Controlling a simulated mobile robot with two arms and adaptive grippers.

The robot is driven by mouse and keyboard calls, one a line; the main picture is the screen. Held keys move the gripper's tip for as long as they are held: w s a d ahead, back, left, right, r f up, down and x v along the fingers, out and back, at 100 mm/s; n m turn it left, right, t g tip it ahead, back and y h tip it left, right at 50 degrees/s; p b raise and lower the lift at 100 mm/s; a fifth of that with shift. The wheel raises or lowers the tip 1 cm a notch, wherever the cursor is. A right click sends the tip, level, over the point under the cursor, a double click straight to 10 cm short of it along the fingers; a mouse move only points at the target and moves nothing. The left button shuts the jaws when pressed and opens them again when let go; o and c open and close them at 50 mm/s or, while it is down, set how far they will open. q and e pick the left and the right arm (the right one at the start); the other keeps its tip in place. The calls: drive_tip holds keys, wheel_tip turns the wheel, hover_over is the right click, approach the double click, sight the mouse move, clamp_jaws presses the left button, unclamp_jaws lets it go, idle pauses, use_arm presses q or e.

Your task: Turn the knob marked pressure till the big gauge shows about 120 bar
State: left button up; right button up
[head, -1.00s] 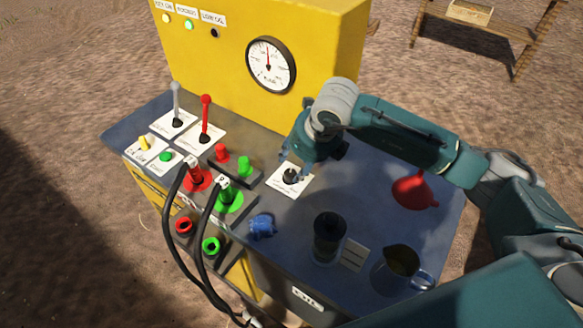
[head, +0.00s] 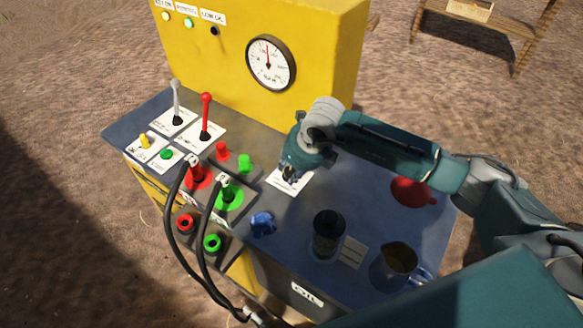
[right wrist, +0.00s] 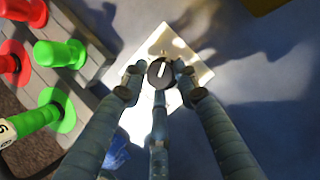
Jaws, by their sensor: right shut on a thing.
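The black pressure knob with a white pointer line (right wrist: 161,72) sits on a white label plate (right wrist: 185,53) in the right wrist view. My right gripper (right wrist: 160,88) is shut on the knob, its fingers around it from above. In the head view the right gripper (head: 292,174) hides the knob, and part of the white plate (head: 288,184) shows. The big gauge (head: 270,63) is on the yellow panel. Its red needle points almost straight up; its numbers are too small to read. My left gripper is not in view.
Left of the knob are green (head: 244,163) and red (head: 222,151) caps, hose couplings and two levers. A blue object (head: 262,224), a black cylinder (head: 328,236), a jug (head: 396,263) and a red funnel (head: 412,191) stand on the bench around my right arm.

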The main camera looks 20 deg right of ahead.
drive_tip(key=shift+w+d+n+b, duration=0.15)
drive_tip(key=shift+w+n+b, duration=0.3)
drive_tip(key=shift+b, duration=0.5)
drive_tip(key=shift+s+r+n, duration=0.1)
drive_tip(key=shift+r+n, duration=0.1)
drive_tip(key=shift+n, duration=0.05)
drive_tip(key=shift+r, duration=0.2)
drive_tip(key=o, duration=0.9)
drive_tip(key=shift+y, duration=0.3)
drive_tip(key=shift+o, duration=0.9)
drive_tip(key=shift+f, duration=0.2)
drive_tip(key=shift+s+r, duration=0.1)
drive_tip(key=shift+r, duration=0.05)
drive_tip(key=v, duration=1.1)
drive_tip(key=shift+r, duration=0.35)
